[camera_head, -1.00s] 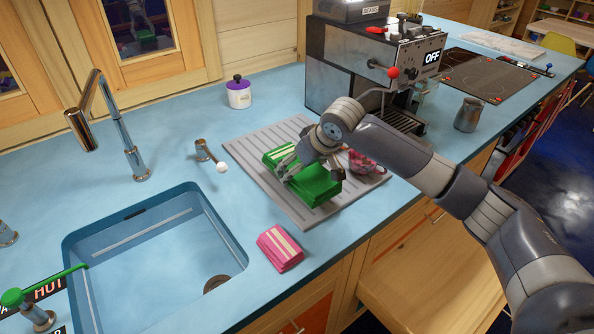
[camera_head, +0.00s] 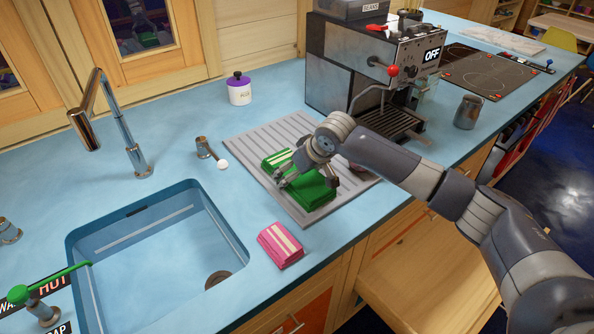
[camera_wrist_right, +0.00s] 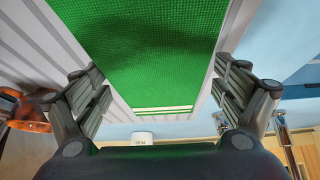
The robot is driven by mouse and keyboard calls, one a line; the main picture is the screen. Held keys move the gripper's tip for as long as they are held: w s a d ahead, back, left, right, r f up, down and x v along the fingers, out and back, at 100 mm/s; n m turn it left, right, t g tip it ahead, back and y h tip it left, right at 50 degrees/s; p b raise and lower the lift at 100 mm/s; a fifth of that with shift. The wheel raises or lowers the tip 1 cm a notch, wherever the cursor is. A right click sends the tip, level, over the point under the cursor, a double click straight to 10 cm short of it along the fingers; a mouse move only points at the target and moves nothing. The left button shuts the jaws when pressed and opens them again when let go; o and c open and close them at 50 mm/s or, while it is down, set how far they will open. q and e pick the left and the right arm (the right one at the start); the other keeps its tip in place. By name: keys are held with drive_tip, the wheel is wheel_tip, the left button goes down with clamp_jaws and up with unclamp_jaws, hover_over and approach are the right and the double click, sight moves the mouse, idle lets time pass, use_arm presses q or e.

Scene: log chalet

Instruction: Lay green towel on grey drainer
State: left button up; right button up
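The green towel (camera_head: 312,193), with pale stripes at one end, lies folded on the grey drainer (camera_head: 246,146) between the sink and the coffee machine. My right gripper (camera_head: 305,178) is directly over the towel and hides part of it. In the right wrist view, the green towel (camera_wrist_right: 140,50) fills the space ahead, between the two spread fingers of my right gripper (camera_wrist_right: 158,82). Gaps show between the fingers and the towel's edges. My left gripper is not in view.
A pink striped cloth (camera_head: 280,245) lies on the counter between sink (camera_head: 150,250) and drainer. The coffee machine (camera_head: 365,75) and a metal jug (camera_head: 468,112) stand to the right. A reddish item on the drainer is mostly hidden behind my gripper. A purple-lidded jar (camera_head: 239,90) stands behind.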

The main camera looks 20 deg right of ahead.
idle(0.4)
drive_tip(key=b+v, duration=0.1)
drive_tip(key=v, duration=1.1)
drive_tip(key=shift+r, duration=0.15)
